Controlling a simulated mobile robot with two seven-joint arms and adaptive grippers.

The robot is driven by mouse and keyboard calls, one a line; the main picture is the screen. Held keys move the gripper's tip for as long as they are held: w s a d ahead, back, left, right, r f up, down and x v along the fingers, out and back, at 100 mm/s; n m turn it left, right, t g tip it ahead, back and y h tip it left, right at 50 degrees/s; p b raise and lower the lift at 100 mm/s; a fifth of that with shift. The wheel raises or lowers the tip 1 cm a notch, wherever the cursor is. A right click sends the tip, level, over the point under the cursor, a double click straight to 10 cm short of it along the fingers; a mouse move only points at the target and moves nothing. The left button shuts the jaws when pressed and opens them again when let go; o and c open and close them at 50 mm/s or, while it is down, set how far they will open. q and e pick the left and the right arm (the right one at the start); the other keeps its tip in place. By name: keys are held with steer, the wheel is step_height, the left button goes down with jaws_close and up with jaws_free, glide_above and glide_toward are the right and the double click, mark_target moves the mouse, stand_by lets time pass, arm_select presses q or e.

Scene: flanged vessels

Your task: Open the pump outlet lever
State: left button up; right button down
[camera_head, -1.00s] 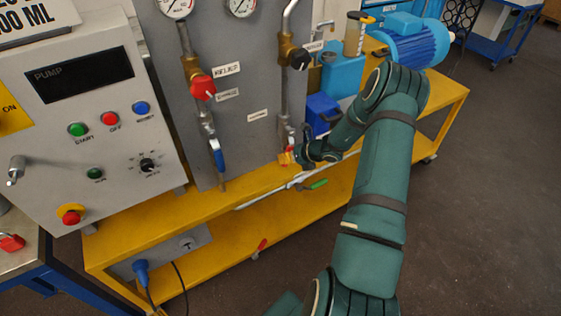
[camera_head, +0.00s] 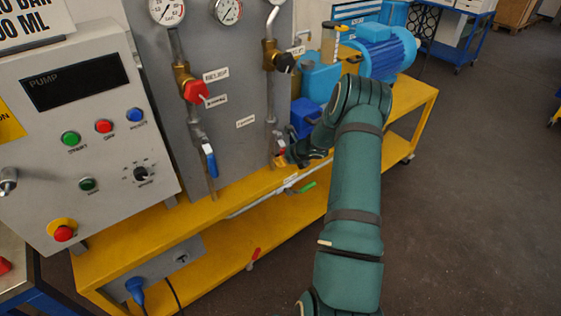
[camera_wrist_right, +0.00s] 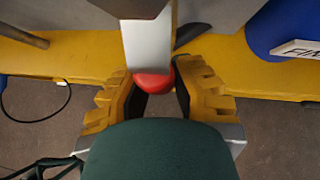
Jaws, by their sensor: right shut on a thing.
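My right gripper (camera_head: 281,158) is at the foot of the right-hand vertical pipe (camera_head: 271,105) on the grey panel. In the right wrist view its yellow ridged fingers (camera_wrist_right: 160,100) are closed in on a lever (camera_wrist_right: 148,45), a flat pale bar with a rounded red end (camera_wrist_right: 153,84). The red end lies between the fingers. My left gripper is in neither view.
A blue-handled valve (camera_head: 209,161) hangs left of the gripper. A green handle (camera_head: 307,187) and a red handle (camera_head: 253,257) are lower down.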

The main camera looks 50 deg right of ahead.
steer(key=shift+w+r, duration=0.1)
stand_by(0.3)
steer(key=c, duration=0.7)
jaws_free()
steer(key=shift+d, duration=0.1)
steer(key=shift+c, duration=0.2)
steer(key=v, duration=1.2)
